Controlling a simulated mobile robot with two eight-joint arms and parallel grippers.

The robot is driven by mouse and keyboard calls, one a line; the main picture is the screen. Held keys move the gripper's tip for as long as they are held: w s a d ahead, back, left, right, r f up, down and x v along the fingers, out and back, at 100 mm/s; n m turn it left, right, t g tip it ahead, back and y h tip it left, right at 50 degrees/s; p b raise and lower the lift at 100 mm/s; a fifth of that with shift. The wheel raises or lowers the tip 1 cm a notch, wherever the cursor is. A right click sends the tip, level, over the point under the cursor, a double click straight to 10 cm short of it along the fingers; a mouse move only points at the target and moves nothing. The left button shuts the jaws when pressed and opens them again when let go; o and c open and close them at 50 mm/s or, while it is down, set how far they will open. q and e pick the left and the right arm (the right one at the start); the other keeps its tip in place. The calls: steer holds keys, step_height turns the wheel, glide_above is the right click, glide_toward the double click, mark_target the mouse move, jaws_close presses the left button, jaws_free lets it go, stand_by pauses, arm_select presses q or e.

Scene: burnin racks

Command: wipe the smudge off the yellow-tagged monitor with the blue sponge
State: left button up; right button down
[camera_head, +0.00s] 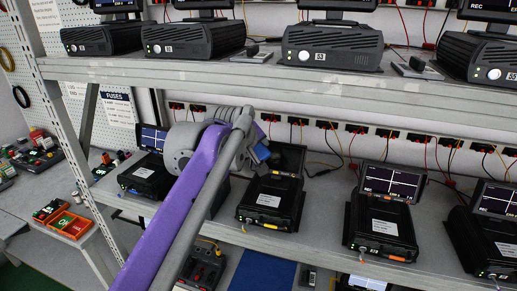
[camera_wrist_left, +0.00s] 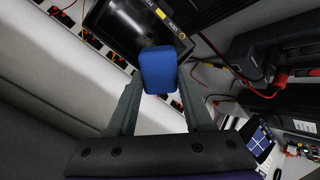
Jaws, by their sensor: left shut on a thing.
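My left gripper (camera_head: 255,150) reaches from the left over the middle shelf, mostly hidden behind its own wrist. It is shut on the blue sponge (camera_wrist_left: 160,70), which sits between the fingertips in the left wrist view. A bit of the sponge (camera_head: 262,152) shows in the head view. The yellow-tagged unit (camera_head: 271,208) stands on the middle shelf, its dark monitor (camera_head: 290,160) partly hidden by my gripper. In the left wrist view the sponge overlaps the lower edge of the monitor (camera_wrist_left: 112,28); contact is unclear. A pale greyish smudge (camera_wrist_left: 130,12) shows on its screen. My right gripper is out of view.
Similar units with lit monitors stand on both sides, one at left (camera_head: 147,178) and one at right (camera_head: 383,225). The upper shelf (camera_head: 240,72) with several units runs above my arm. Red and yellow cables hang behind. A rack post (camera_head: 62,125) stands left.

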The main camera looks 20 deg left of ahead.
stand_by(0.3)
arm_select(q)
steer(key=shift+v, duration=1.55)
steer(key=shift+w, duration=0.15)
steer(key=shift+b+x, duration=0.35)
steer(key=shift+x, duration=3.1)
steer(key=shift+x, duration=1.05)
steer(key=shift+d, duration=0.1)
